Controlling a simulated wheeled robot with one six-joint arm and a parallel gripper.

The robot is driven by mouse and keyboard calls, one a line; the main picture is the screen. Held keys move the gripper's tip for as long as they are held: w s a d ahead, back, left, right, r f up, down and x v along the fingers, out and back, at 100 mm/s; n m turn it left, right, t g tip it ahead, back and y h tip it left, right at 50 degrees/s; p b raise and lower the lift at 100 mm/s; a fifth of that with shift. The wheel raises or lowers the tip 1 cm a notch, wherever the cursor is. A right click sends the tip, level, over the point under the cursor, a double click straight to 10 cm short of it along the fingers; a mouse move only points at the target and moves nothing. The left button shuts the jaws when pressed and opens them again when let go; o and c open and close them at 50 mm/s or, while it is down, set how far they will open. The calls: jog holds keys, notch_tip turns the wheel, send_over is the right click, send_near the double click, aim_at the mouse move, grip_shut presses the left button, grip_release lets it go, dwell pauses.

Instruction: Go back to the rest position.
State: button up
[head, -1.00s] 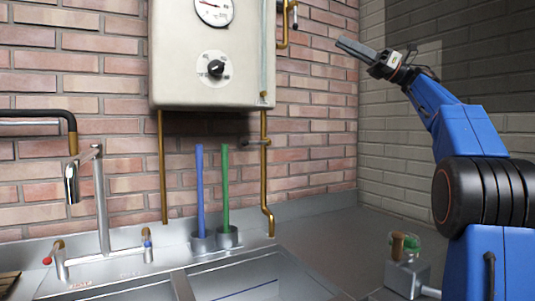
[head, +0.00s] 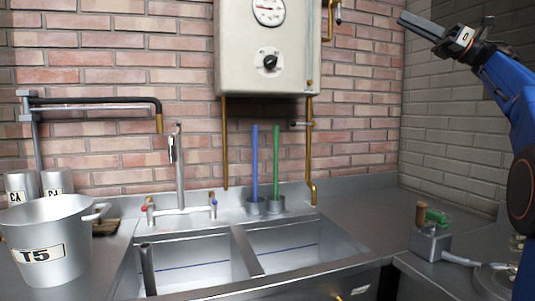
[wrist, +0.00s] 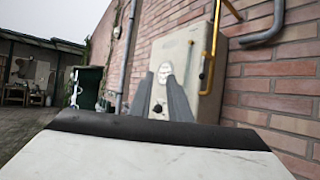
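My gripper (head: 404,19) is raised at the upper right of the head view, in front of the brick wall corner and well above the counter. It points left and slightly up, away from everything on the counter. In the wrist view its two dark fingers (wrist: 160,76) stand apart, with the boiler's dial and knob showing through the gap. Nothing is between them.
A cream boiler (head: 240,60) hangs on the brick wall above the double sink (head: 190,265). A T5 bucket (head: 70,240) stands at left. Blue (head: 254,160) and green (head: 276,160) sticks stand in cups. A small grey device (head: 430,243) sits on the right counter.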

jog(key=s+f+n+t+h, duration=0.3)
jog(key=f+n+t+h, duration=0.2)
jog(key=f+n+h, duration=1)
jog(key=s+f+n+t+h, duration=0.45)
jog(key=f+n+h, duration=0.65)
jog(key=f, duration=0.9)
jog(key=s+a+f+m+g+y, duration=0.1)
jog(key=s+a+f+g, duration=0.2)
jog(key=s+f, duration=0.6)
jog(key=s+a+f+m+g+y, duration=0.1)
jog(key=s+a+f+g, duration=0.3)
jog(key=s+f, duration=0.6)
jog(key=s+a+f+m+g+y, duration=0.1)
jog(key=s+a+f+m+g, duration=0.2)
jog(key=s+f, duration=0.7)
notch_tip(320, 180, down, 9)
jog(key=shift+a+f+g, duration=0.1)
jog(key=shift+a+g, duration=0.05)
jog(key=shift+g, duration=0.5)
